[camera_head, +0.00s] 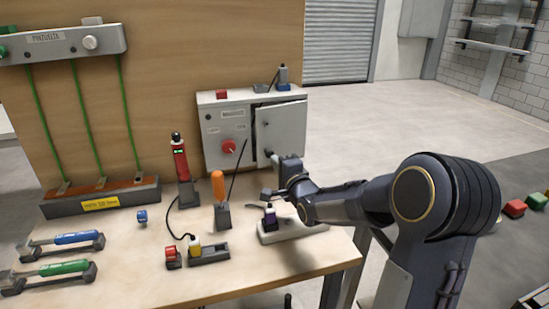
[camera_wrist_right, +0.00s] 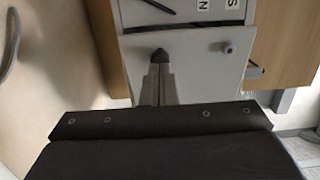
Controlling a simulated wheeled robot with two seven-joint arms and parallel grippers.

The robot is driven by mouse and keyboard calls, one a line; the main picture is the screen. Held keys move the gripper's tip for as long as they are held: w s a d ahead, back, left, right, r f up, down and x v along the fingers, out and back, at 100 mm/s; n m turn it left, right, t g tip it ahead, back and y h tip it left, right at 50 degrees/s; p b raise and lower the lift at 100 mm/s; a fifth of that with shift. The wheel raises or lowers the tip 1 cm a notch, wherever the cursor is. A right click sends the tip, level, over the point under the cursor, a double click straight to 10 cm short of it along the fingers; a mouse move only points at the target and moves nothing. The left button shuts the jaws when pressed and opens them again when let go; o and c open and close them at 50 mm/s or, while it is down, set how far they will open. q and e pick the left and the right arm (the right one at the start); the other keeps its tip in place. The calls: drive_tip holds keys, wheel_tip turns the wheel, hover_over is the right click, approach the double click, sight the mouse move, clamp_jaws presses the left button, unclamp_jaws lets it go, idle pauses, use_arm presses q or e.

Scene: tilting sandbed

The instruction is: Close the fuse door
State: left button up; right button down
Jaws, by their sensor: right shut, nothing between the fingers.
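The fuse door (camera_head: 281,130) is the pale grey panel on the right half of a grey box (camera_head: 225,137) at the back of the bench. It stands slightly ajar, with a dark gap along its left edge. In the right wrist view the door (camera_wrist_right: 200,75) shows close up, with a small round knob (camera_wrist_right: 228,47) and dark gaps at its edges. My right gripper (camera_head: 277,161) is shut and empty at the door's lower part. Its fingertips (camera_wrist_right: 160,54) overlap the door panel in the wrist view; I cannot tell if they touch. My left gripper is not in view.
A red knob (camera_head: 228,146) sits on the box's left half. A red device (camera_head: 181,158), an orange-handled screwdriver (camera_head: 218,185) and a small grey base (camera_head: 292,229) stand in front. A tall wooden panel (camera_head: 200,50) rises behind. Open floor lies right.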

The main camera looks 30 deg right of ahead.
sight(261, 150)
drive_tip(key=shift+w, duration=0.85)
drive_tip(key=w+b, duration=0.2)
drive_tip(key=b, duration=0.1)
drive_tip(key=shift+w+a+f, duration=0.3)
drive_tip(key=shift+w+a, duration=0.05)
drive_tip(key=shift+w, duration=0.05)
drive_tip(key=shift+w+r+b, duration=0.1)
drive_tip(key=shift+w+b, duration=0.2)
drive_tip(key=shift+a+r, duration=0.1)
drive_tip(key=shift+r, duration=0.25)
